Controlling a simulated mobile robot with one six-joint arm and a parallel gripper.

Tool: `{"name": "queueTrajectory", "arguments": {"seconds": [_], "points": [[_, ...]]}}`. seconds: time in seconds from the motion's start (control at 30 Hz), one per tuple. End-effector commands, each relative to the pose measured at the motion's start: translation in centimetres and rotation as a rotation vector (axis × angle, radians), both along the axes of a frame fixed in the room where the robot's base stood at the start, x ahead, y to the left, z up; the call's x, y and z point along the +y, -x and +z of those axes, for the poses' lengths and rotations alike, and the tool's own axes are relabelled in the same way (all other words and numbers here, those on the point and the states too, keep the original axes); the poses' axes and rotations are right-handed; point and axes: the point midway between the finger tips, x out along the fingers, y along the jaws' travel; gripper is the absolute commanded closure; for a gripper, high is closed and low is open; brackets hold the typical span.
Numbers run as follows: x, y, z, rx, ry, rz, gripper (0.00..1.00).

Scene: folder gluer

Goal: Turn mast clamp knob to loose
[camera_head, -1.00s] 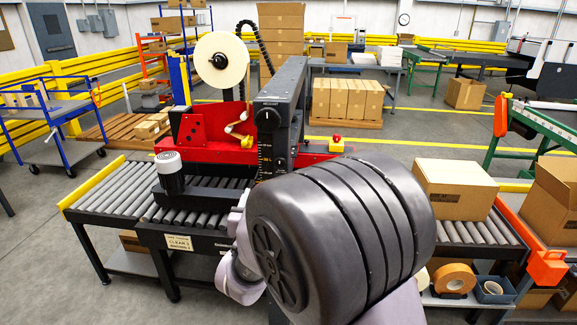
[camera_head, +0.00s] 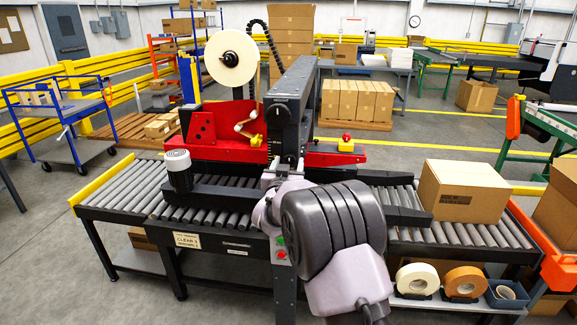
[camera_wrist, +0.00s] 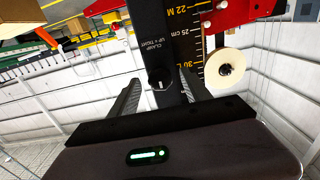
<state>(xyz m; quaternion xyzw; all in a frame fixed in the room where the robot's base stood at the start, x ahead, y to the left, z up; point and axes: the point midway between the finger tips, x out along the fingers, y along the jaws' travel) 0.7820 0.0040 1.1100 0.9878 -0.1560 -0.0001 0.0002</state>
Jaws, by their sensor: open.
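The mast clamp knob (camera_wrist: 160,79) is a small dark round knob with a white mark on its face. In the wrist view it sits on the black mast (camera_wrist: 150,25), beside a label reading "CLAMP UP = TIGHT". My gripper (camera_wrist: 159,80) is open, with one finger on each side of the knob in the picture. I cannot tell whether the fingers touch it. In the head view my gripper (camera_head: 273,172) is at the front of the mast (camera_head: 290,95), and the clamp knob is hidden behind it.
A larger black knob (camera_head: 281,109) sits higher on the mast, above the yellow-marked scale. The roller conveyor (camera_head: 130,190) runs below, with a carton (camera_head: 463,191) at right and a white-topped cylinder (camera_head: 178,168) at left. A tape roll (camera_head: 232,57) stands above the red head.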

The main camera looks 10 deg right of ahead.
Motion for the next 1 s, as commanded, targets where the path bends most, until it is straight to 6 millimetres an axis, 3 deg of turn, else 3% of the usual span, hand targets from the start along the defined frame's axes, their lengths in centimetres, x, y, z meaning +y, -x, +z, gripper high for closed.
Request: {"name": "queueTrajectory", "arguments": {"seconds": [0.2, 0.4, 0.5, 0.77, 1.0], "points": [[0.00, -0.02, 0.03, 0.000, 0.000, 0.000, 0.46], [0.02, -0.01, 0.03, 0.000, -0.001, 0.000, 0.85], [0.02, 0.00, 0.03, 0.000, -0.001, 0.000, 1.00], [0.03, 0.00, 0.05, 0.009, 0.025, 0.000, 1.00], [0.01, 0.00, 0.12, 0.051, 0.153, -0.001, 1.00]]}}
